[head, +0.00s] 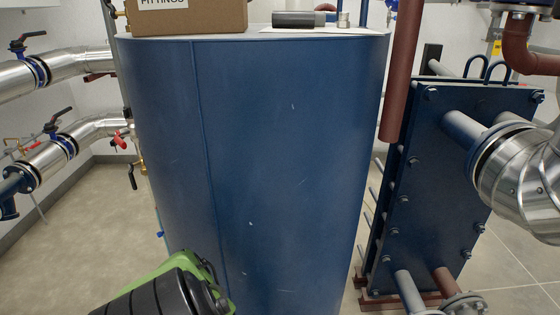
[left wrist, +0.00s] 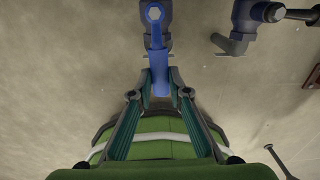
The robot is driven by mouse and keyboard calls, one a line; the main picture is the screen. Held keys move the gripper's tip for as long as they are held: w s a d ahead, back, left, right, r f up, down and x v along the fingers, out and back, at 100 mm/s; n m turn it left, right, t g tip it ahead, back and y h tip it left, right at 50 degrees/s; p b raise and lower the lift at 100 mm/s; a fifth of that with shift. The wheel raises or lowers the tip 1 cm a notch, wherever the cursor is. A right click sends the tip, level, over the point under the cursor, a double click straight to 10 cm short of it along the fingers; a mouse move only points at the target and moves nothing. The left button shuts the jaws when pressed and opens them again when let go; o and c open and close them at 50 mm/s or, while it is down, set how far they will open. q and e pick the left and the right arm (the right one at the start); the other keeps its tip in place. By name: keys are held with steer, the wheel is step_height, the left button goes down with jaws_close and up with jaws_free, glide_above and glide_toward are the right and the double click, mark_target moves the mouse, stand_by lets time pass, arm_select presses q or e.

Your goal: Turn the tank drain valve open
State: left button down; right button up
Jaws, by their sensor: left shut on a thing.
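In the left wrist view a valve with a blue lever (left wrist: 156,52) hangs at the top middle, with a hex nut on its pivot; I take it to be the tank drain valve. The lever points down the picture, toward my gripper. My left gripper (left wrist: 161,82) is shut on the lever's free end, one finger on each side. In the head view only my green and black left arm shows at the bottom, in front of the blue tank (head: 270,150); its fingers and the gripped valve are hidden. My right gripper is in neither view.
Another grey-blue valve (left wrist: 250,18) with a short lever is right of the gripped one. A plate exchanger (head: 440,190) stands right of the tank, and insulated pipes (head: 70,145) with valves are at left. A cardboard box (head: 190,16) sits on the tank. The floor at left is clear.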

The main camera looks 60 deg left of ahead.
arm_select(q)
steer(key=shift+s+m, duration=0.3)
steer(key=shift+s, duration=0.1)
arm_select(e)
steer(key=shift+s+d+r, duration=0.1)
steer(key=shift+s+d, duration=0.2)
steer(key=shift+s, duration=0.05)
arm_select(q)
steer(key=c, duration=1.9)
jaws_free()
steer(key=shift+w, duration=0.1)
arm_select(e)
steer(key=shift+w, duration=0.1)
arm_select(q)
steer(key=shift+r, duration=0.2)
step_height(320, 180, up, 12)
steer(key=shift+f, duration=0.2)
steer(key=shift+d, duration=0.1)
